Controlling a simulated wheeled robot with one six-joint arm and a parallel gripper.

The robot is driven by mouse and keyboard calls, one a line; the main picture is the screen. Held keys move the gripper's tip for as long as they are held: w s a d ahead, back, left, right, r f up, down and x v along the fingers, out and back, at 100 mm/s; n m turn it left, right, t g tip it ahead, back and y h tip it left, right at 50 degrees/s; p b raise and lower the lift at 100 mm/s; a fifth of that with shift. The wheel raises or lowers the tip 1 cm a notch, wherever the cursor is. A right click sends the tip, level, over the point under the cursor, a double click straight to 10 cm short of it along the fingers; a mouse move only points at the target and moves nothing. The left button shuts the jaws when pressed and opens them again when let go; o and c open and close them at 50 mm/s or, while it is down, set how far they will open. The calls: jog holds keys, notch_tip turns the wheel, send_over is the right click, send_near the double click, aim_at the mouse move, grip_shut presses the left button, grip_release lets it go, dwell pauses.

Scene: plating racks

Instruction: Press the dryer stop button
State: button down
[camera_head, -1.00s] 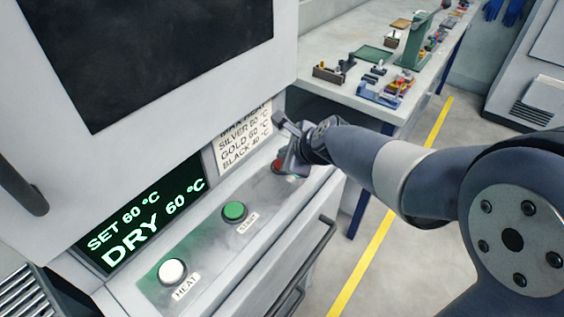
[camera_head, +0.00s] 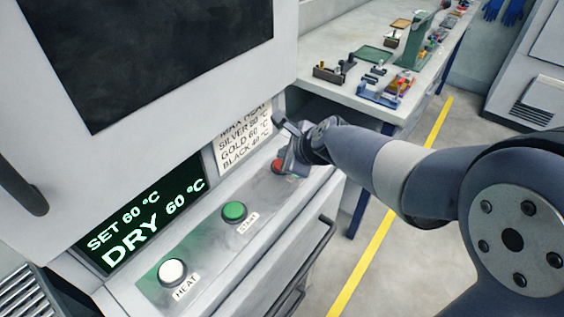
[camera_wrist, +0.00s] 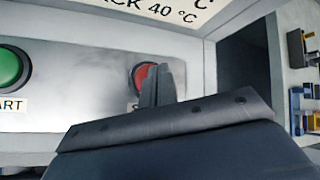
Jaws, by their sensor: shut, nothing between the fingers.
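The red stop button (camera_head: 278,167) is at the right end of the dryer's control panel (camera_head: 205,240), partly hidden by my gripper. It also shows in the wrist view (camera_wrist: 143,77), behind my fingers, with its label mostly covered. My gripper (camera_head: 291,163) is shut and empty, its fingertips beside or in front of the red button. In the wrist view the closed fingers (camera_wrist: 158,85) overlap the button's right side. I cannot tell whether they touch it. The display (camera_head: 145,215) reads SET 60 °C and DRY 60 °C.
A green start button (camera_head: 234,211) and a white heat button (camera_head: 172,271) lie left on the same panel. A heat-limit sign (camera_head: 243,140) is behind them. A drawer handle (camera_head: 318,255) sticks out below. A workbench (camera_head: 345,95) with racks and small parts stands beyond.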

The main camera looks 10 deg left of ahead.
jog(key=shift+f, duration=0.15)
jog(key=shift+f+b, duration=0.3)
jog(key=shift+b, duration=0.05)
jog(key=shift+f+b, duration=0.4)
jog(key=shift+f, duration=0.15)
dwell(0.5)
jog(key=shift+r, duration=0.15)
jog(key=shift+r+p, duration=0.85)
jog(key=shift+p, duration=0.1)
notch_tip(320, 180, up, 5)
jog(key=p, duration=0.5)
jog(key=shift+r, duration=0.1)
dwell(0.6)
